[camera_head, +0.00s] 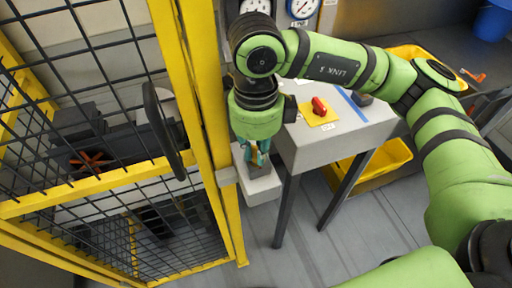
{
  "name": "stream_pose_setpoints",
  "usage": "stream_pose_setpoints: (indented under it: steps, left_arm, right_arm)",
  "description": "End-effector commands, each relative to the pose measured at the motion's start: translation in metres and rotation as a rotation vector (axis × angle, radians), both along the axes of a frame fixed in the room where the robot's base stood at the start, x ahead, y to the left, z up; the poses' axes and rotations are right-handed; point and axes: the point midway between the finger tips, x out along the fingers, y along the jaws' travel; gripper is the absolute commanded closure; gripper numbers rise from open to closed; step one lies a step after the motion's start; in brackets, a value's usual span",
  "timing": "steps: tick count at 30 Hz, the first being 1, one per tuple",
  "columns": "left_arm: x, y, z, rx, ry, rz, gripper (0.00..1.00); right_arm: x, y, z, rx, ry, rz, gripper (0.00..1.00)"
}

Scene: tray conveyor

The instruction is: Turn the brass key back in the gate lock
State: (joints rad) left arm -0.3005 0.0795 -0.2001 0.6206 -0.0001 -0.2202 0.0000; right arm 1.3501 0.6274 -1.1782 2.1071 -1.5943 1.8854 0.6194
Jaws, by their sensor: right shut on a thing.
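The gate lock is a pale grey box (262,190) beside the yellow gate post, near the middle of the head view. My right gripper (256,162) points down onto the top of the lock, with its teal fingers close together. It is shut on the brass key, which is mostly hidden between the fingers; only a small brownish patch shows there. I cannot tell the key's angle. The gate (98,182) is a yellow frame with black mesh, left of the lock. My left gripper is not in view.
A grey table (330,150) right of the lock carries a red switch (319,106) on a yellow plate. A yellow bin (388,160) stands below it. Gauges (302,8) are at the back. Dark machinery (80,140) with an orange handwheel is behind the mesh. Open floor lies in front.

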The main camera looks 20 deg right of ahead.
Motion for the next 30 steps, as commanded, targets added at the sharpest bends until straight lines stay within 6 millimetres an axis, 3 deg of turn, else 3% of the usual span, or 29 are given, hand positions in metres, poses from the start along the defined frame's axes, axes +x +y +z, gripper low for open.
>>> stream_pose_setpoints:
  steps: [30]
  left_arm:
    - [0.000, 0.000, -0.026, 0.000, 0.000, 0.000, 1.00]
  right_arm:
    - [-0.001, 0.000, -0.002, -0.010, -0.007, 0.220, 1.00]
